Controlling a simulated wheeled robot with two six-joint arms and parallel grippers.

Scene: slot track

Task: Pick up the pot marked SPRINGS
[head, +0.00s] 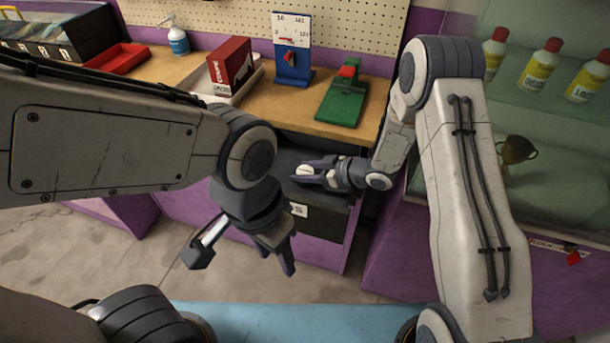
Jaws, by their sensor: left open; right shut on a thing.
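My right gripper (312,173) reaches in from the right over a dark drawer or recess below the bench top. It is shut on a small white round thing (305,169), which looks like a pot or its lid. Any marking on it is too small to read, so I cannot tell if it says SPRINGS. My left gripper (242,256) hangs open and empty, pointing down over the floor in front of the purple cabinet.
A dark drawer front (322,222) has a white label (298,209) ending in S, partly hidden. On the bench are a green device (342,103), a blue gauge stand (293,60), a red box (230,65) and a spray bottle (178,40). A glass case with bottles (541,66) stands right.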

